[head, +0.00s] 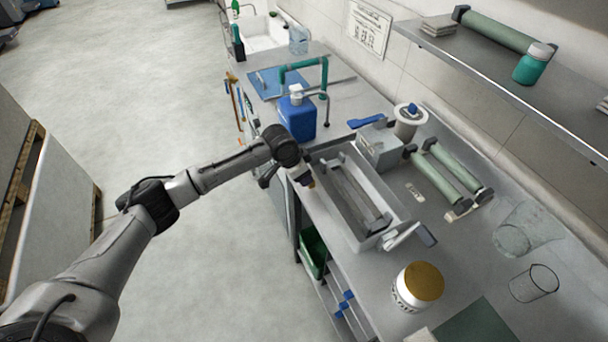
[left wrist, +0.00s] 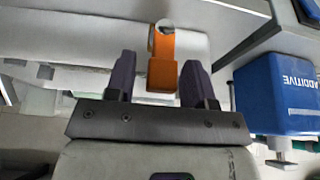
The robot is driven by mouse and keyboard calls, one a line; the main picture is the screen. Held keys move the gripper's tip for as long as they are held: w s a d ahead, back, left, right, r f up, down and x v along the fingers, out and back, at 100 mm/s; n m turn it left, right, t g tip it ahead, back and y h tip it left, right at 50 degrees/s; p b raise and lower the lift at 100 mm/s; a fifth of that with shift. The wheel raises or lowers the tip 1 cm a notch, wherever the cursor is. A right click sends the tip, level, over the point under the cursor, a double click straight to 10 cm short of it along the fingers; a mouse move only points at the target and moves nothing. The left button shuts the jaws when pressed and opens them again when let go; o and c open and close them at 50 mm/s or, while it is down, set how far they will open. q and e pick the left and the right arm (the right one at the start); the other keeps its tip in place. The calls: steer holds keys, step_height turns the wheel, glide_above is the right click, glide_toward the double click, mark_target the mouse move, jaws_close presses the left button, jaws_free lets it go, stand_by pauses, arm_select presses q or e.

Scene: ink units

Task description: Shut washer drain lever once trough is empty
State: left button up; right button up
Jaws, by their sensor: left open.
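The washer trough (head: 343,222) is a long grey open box on the bench; its inside looks grey and dark with no clear sign of liquid, though I cannot tell for sure. An orange lever (left wrist: 162,62) with a round end stands out from a pale wall in the left wrist view. My right gripper is not in view.
A blue additive jug (head: 298,119) stands beyond the trough and shows close at right in the left wrist view (left wrist: 275,95). A grey box (head: 380,150), green rollers (head: 450,175) and a gold-lidded jar (head: 418,286) stand nearby.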

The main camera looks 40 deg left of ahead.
arm_select(q)
steer(key=p+v, duration=0.1)
steer(key=v, duration=1.1)
steer(key=shift+p, duration=0.35)
steer(key=shift+w, duration=0.1)
steer(key=shift+f, duration=0.1)
